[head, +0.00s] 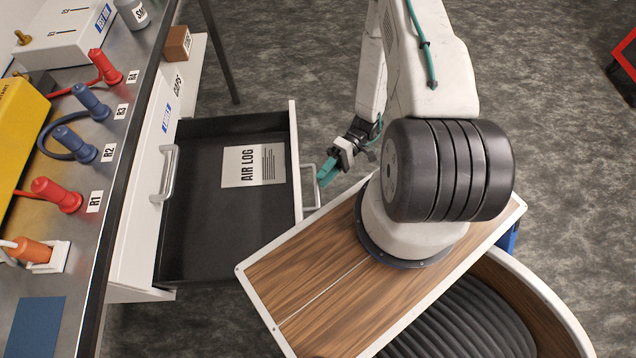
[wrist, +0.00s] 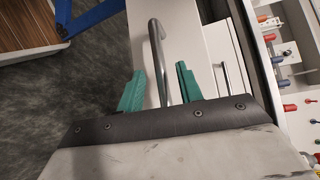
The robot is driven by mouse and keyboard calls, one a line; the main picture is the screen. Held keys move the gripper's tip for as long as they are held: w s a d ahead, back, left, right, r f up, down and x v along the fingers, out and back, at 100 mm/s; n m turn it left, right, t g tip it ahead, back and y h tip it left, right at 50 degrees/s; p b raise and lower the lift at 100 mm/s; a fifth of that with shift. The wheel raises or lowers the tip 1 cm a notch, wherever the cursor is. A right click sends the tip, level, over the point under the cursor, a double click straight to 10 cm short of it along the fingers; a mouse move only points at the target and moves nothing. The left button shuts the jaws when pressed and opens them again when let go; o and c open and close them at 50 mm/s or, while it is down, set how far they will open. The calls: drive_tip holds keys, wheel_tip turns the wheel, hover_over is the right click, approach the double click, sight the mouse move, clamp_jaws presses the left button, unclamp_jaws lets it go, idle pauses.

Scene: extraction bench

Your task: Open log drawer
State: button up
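The log drawer (head: 215,236) is pulled out from the bench, and its dark inside shows. A white sheet marked "AIR LOG" (head: 254,166) lies in it. Its white front carries a metal bar handle (head: 310,188), which also shows in the wrist view (wrist: 158,50). My gripper (head: 330,172) is at this handle. In the wrist view, the teal fingers (wrist: 160,84) stand apart on either side of the bar, with visible gaps. My gripper is open around the handle and not clamped on it.
A closed drawer front marked "LABELS" (head: 140,205) with its own handle (head: 166,174) is beside the open drawer. Grey floor (head: 270,60) is clear behind the drawer.

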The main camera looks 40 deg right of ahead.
drive_tip(key=v, duration=0.3)
drive_tip(key=shift+d, duration=0.3)
idle(0.3)
